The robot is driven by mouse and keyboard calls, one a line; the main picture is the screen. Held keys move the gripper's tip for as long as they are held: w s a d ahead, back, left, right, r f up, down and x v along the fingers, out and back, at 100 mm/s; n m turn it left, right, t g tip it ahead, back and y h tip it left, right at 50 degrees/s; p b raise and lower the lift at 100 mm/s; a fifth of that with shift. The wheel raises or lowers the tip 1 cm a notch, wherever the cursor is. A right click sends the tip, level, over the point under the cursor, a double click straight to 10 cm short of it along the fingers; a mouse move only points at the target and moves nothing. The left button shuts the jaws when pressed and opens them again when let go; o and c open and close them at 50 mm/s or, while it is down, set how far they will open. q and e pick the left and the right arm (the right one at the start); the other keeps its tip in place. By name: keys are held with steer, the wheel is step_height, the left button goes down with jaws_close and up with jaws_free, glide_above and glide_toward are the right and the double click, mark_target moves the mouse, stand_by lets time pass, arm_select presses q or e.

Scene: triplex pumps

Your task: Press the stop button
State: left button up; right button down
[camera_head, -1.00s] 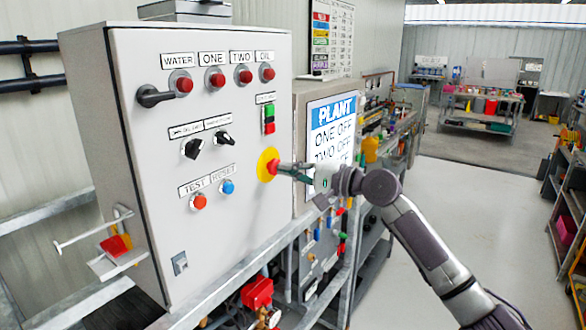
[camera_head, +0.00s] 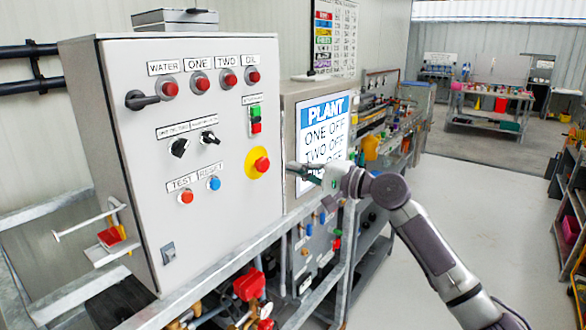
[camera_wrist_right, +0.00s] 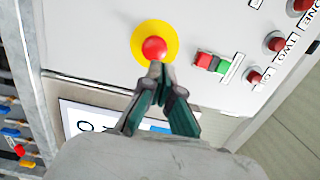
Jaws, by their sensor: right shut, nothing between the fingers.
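A red mushroom stop button (camera_head: 261,164) on a round yellow plate (camera_head: 250,169) sits on the right side of the grey control panel front. My right gripper (camera_head: 291,167) is shut and empty, just right of the button with a small gap in the head view. In the right wrist view, the shut fingertips (camera_wrist_right: 161,68) point at the red button (camera_wrist_right: 154,47) and overlap its lower edge; whether they touch cannot be told there. A small green-over-red switch (camera_head: 255,120) is above the button. My left gripper is not in view.
The grey control box (camera_head: 140,200) also carries red lamps, black knobs and test and reset buttons. A white and blue plant sign (camera_head: 325,130) stands behind my gripper. Metal rails and red valves (camera_head: 249,285) are below. Open floor (camera_head: 480,220) lies to the right.

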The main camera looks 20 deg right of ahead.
arm_select(q)
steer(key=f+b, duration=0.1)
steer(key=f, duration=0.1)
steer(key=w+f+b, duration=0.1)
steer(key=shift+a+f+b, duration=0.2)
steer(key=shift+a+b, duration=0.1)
steer(key=shift+b, duration=0.05)
arm_select(e)
steer(key=v, duration=0.7)
steer(key=shift+s+d+f, duration=0.2)
steer(key=shift+s+f, duration=0.05)
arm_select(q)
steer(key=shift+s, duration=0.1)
arm_select(e)
steer(key=shift+d, duration=0.1)
